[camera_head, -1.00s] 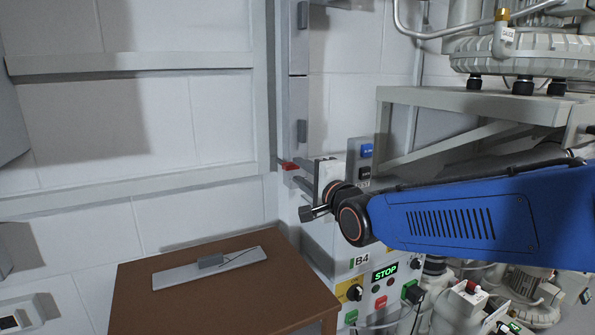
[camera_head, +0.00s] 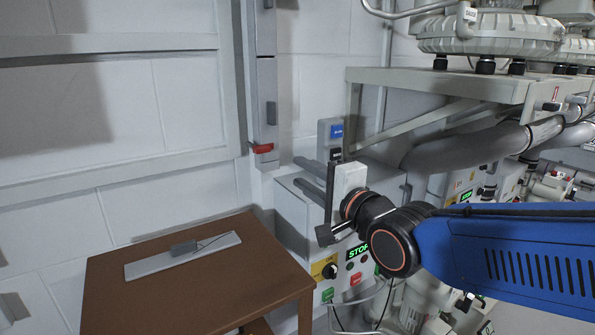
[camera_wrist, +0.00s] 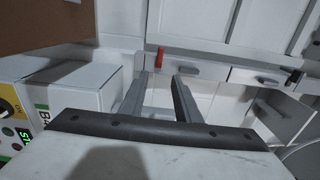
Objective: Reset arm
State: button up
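My gripper (camera_head: 298,172) is at the end of my blue arm, in front of the wall and over the control box with a green STOP display (camera_head: 357,251). Its two grey fingers point left in the head view. In the wrist view my gripper (camera_wrist: 161,78) has its fingers apart with a clear gap, and nothing is between them. Part of the control box front is hidden behind my wrist in the head view.
A brown table (camera_head: 110,290) with a flat grey plate (camera_head: 185,256) stands at lower left. A metal shelf (camera_head: 440,84) carries machinery at upper right. Pipes and more control boxes fill the right side.

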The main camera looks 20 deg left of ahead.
jog(key=shift+s+d, duration=0.1)
jog(key=shift+d, duration=0.1)
jog(key=d+f+n+h, duration=0.1)
jog(key=d+f+h, duration=0.25)
jog(key=d, duration=0.55)
jog(key=d+f+n+g+h, duration=0.1)
jog(key=d+f+n+h, duration=0.15)
jog(key=d+f, duration=0.45)
jog(key=d+f+h, duration=0.2)
jog(key=d+h, duration=0.1)
jog(key=d, duration=0.8)
jog(key=s+d+f+n+g+h, duration=0.2)
jog(key=s+d+f, duration=0.3)
jog(key=s+d, duration=0.3)
jog(key=s+d+f+n+g+h, duration=0.2)
jog(key=s+d+f+g, duration=0.2)
jog(key=s+d, duration=0.5)
jog(key=shift+d+f+n+h, duration=0.3)
jog(key=shift+d+f+n, duration=0.05)
jog(key=shift+f, duration=0.35)
